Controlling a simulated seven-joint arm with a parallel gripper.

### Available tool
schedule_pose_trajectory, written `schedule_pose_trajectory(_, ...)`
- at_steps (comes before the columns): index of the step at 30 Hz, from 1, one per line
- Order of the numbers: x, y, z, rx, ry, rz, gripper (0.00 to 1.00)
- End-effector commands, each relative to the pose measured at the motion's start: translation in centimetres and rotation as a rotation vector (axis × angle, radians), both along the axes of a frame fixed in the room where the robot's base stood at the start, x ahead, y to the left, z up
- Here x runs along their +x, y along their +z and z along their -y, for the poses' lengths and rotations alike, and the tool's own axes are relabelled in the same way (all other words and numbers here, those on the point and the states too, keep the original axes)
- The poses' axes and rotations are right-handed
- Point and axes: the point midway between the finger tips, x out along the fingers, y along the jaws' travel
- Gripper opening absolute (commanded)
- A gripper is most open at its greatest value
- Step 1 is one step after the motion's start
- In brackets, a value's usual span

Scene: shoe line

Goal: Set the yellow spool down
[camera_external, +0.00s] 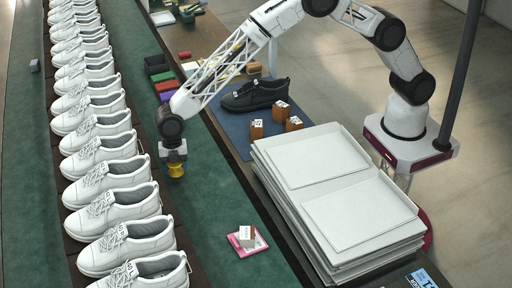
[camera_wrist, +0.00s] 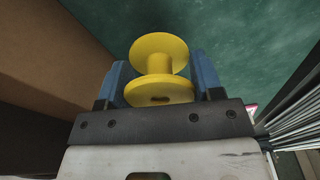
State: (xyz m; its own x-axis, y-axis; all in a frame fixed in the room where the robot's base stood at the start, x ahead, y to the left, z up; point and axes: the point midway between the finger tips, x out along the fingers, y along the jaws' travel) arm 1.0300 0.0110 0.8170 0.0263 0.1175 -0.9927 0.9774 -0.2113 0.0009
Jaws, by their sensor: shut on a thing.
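The yellow spool (camera_external: 176,170) is at the end of my arm in the external view, over the green strip beside the row of shoes. In the wrist view the spool (camera_wrist: 158,65) stands between the two blue fingers of my gripper (camera_wrist: 162,80), which is shut on it. One round flange faces the camera and the other lies beyond it. Green surface shows past the spool. I cannot tell whether the spool touches this surface.
White shoes (camera_external: 108,183) stand in a long row on the left. A pink tray (camera_external: 247,250) with a small box lies on the green strip (camera_external: 205,225). A stack of white panels (camera_external: 340,200), wooden blocks (camera_external: 256,130) and a dark shoe (camera_external: 254,94) are to the right.

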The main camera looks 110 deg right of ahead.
Motion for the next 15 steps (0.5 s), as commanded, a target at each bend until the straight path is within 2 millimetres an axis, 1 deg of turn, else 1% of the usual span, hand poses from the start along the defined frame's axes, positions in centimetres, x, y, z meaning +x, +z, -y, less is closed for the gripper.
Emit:
schedule_pose_trajectory(10, 0.0, -0.1, 0.0, 0.000, 0.000, -0.001, 0.37)
schedule_pose_trajectory(15, 0.0, -1.4, 0.0, 0.001, 0.000, -0.003, 0.37)
